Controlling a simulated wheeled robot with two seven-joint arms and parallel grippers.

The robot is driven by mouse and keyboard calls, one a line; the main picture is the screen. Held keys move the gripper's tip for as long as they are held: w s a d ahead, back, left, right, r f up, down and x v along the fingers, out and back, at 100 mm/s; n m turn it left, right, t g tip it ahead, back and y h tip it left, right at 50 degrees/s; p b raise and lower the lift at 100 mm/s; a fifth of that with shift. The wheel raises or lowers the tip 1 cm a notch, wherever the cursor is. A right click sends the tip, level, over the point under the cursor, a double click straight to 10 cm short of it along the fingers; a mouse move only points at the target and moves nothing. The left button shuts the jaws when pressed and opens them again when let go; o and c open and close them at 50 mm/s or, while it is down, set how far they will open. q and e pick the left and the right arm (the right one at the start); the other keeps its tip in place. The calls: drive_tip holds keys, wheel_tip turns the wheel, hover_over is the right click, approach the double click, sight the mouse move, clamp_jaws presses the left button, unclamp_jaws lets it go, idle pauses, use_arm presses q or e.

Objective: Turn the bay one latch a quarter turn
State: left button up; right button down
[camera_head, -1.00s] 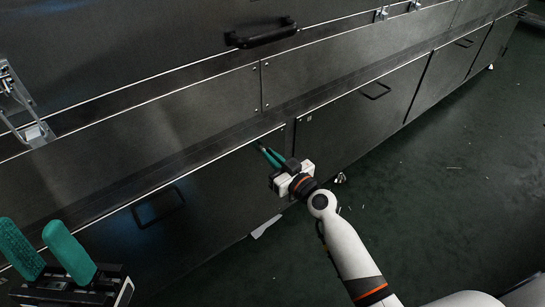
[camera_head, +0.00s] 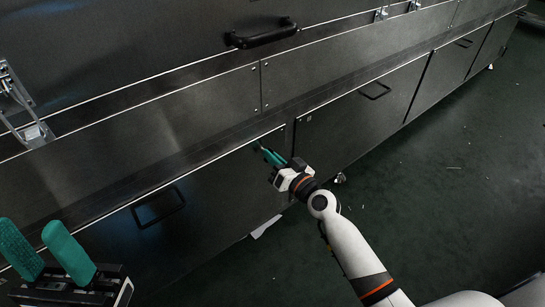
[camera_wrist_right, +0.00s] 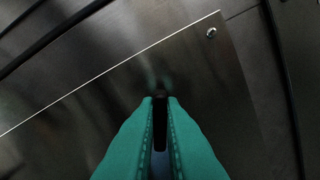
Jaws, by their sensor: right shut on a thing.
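My right gripper (camera_head: 263,150) has its teal fingers against the top right area of a dark lower door (camera_head: 215,185). In the right wrist view its fingers (camera_wrist_right: 160,100) are shut on a small black piece, which I take to be the bay one latch (camera_wrist_right: 160,120). The fingers hide most of the latch, and its exact angle cannot be read. The wrist view is tilted against the door's edge line. My left gripper (camera_head: 30,228) is at the lower left, open and empty, apart from the dryer.
The lower door has a black loop handle (camera_head: 158,207). A second door (camera_head: 345,125) with its own handle lies to the right. A black bar handle (camera_head: 262,35) sticks out above. A metal clasp (camera_head: 30,120) is at the left. Green floor (camera_head: 440,190) is open at right.

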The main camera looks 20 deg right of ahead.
drive_tip(key=m, duration=0.6)
drive_tip(key=m+p, duration=0.1)
drive_tip(key=m, duration=0.5)
drive_tip(key=shift+d+f, duration=0.1)
drive_tip(key=shift+f, duration=0.1)
drive_tip(key=shift+m, duration=0.3)
drive_tip(key=c, duration=1.5)
unclamp_jaws()
drive_tip(key=shift+c, duration=0.2)
drive_tip(key=b+v, duration=0.1)
drive_tip(key=v, duration=1.1)
